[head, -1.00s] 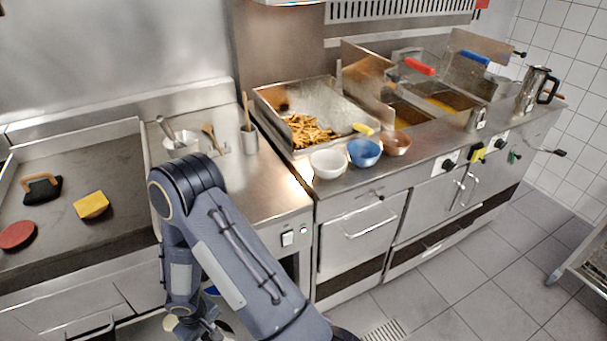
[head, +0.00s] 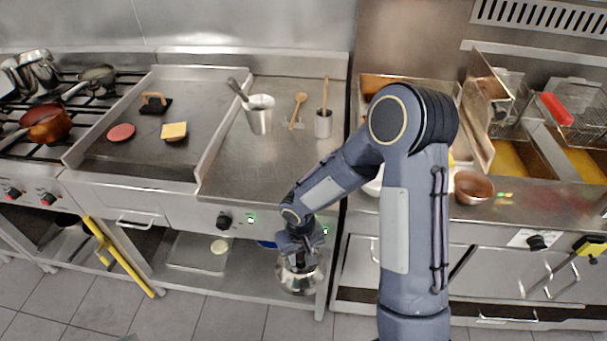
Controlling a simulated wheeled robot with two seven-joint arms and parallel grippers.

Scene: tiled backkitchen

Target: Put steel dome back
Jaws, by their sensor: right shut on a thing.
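The steel dome (head: 299,279) is a shiny rounded cover low in the middle of the head view, in front of the lower shelf under the counter. My right gripper (head: 298,250) is directly above it and shut on its top, though the fingertips are small and partly dark. The dome hangs at about the height of the lower shelf (head: 205,283); I cannot tell whether it touches the shelf. My left gripper is not in view.
A griddle (head: 100,160) holds a red patty (head: 121,132), a cheese-topped patty (head: 174,131) and a press (head: 155,103). A steel container (head: 259,118) stands on the counter. Fryers (head: 520,165) are at right.

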